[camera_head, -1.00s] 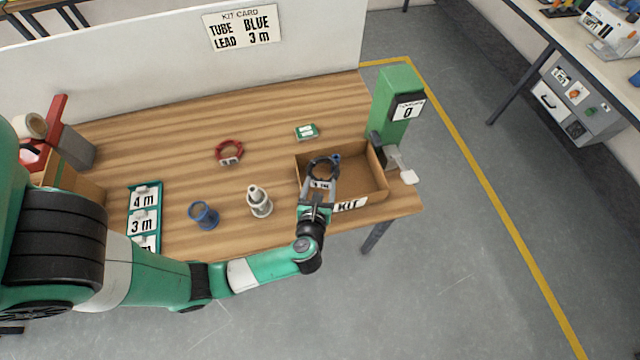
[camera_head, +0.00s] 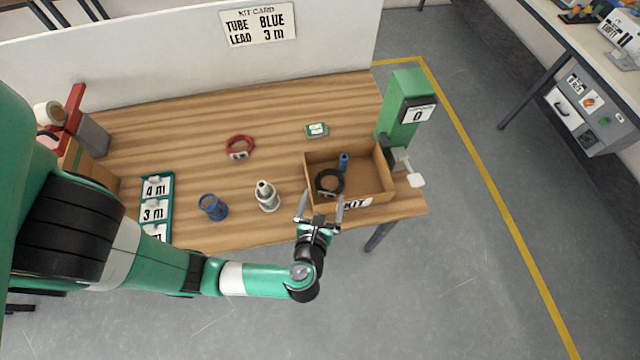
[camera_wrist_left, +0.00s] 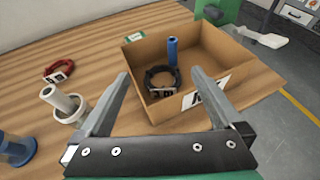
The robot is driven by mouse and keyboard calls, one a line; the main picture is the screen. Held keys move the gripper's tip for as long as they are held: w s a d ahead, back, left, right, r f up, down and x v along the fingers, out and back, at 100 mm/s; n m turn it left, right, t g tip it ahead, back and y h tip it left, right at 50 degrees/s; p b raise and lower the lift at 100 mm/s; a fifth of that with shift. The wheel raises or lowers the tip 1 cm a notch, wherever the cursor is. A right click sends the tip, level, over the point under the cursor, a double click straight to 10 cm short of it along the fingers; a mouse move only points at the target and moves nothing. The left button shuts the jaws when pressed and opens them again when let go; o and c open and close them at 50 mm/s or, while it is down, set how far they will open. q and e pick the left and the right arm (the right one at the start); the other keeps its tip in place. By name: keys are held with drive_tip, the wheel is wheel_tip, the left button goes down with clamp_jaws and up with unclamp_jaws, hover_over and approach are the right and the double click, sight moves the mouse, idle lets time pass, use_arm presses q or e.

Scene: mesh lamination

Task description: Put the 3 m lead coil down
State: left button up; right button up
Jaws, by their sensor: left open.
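The black lead coil (camera_head: 330,182) lies inside the cardboard kit box (camera_head: 384,178), near its left front, with a tag on its front side. It also shows in the left wrist view (camera_wrist_left: 161,77), resting on the box floor. A blue tube (camera_head: 343,161) stands upright behind the coil in the box and shows in the left wrist view (camera_wrist_left: 172,50). My left gripper (camera_head: 320,207) is open and empty just in front of the box's front wall, clear of the coil. My right gripper is not in view.
A red coil (camera_head: 240,147), a white stepped part (camera_head: 266,196) and a blue cup-like part (camera_head: 213,207) stand left of the box. A green machine (camera_head: 405,103) stands behind its right side. A label rack (camera_head: 155,210) is at left. Wood is bare around the red coil.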

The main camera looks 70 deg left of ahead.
use_arm(q)
drive_tip(key=v, duration=0.4)
drive_tip(key=shift+s+d+r, duration=0.15)
drive_tip(key=shift+d, duration=0.1)
